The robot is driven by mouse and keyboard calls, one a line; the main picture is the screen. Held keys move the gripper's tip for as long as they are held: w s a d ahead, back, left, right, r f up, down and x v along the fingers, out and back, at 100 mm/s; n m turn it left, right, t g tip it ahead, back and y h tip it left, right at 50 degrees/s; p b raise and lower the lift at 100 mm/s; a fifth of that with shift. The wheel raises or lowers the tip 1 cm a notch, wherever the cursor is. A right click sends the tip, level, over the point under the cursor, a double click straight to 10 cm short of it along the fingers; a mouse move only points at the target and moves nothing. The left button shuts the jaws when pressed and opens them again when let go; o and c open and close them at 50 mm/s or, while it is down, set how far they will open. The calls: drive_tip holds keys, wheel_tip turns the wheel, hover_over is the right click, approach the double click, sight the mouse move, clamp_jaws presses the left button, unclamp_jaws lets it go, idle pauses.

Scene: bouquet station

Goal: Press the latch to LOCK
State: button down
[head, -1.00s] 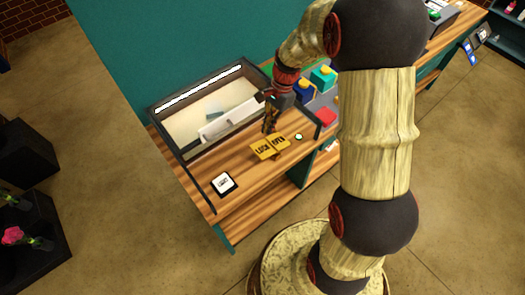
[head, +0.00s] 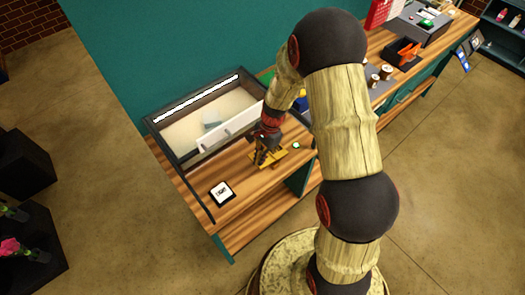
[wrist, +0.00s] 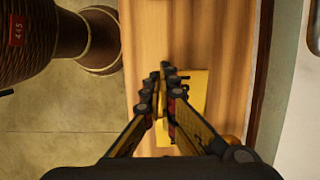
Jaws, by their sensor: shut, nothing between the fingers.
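The latch plate is a yellow plate (head: 283,157) on the wooden counter, in front of the glass-walled case. It also shows in the wrist view (wrist: 198,92), just right of the fingertips. My gripper (head: 259,161) is shut and empty, pointing down over the left part of the plate, and it hides most of the lettering. In the wrist view my gripper (wrist: 166,72) has its fingertips together at the plate's left edge. I cannot tell whether they touch it. A small brass rounded piece (wrist: 230,141) shows partly behind the right finger.
A white panel with a handle (head: 230,128) stands in the dark-framed case (head: 165,118) behind. A white card marked LIGHT (head: 222,193) lies on the counter to the left, with bare wood between. A small pale green button (head: 296,146) sits right of the plate.

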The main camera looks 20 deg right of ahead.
drive_tip(key=shift+s+a+f, duration=0.1)
drive_tip(key=shift+a+f, duration=0.05)
drive_tip(key=shift+f, duration=0.55)
drive_tip(key=shift+a+f, duration=0.25)
drive_tip(key=shift+f, duration=0.15)
idle(0.3)
drive_tip(key=shift+s+a+f+b, duration=0.15)
drive_tip(key=shift+a+f+b, duration=0.1)
drive_tip(key=shift+f+b, duration=0.2)
drive_tip(key=shift+b+x, duration=0.55)
drive_tip(key=shift+x, duration=0.65)
drive_tip(key=shift+s+a+f, duration=0.15)
drive_tip(key=shift+f, duration=0.05)
drive_tip(key=shift+s+f, duration=0.2)
drive_tip(key=r+p, duration=0.2)
drive_tip(key=r, duration=0.1)
drive_tip(key=r+p, duration=0.1)
drive_tip(key=shift+w+a+r, duration=0.15)
drive_tip(key=shift+a+r, duration=0.15)
drive_tip(key=shift+a, duration=0.1)
wheel_tip(320, 180, up, 10)
drive_tip(key=a, duration=0.2)
drive_tip(key=shift+s+a, duration=0.3)
drive_tip(key=shift+s, duration=0.05)
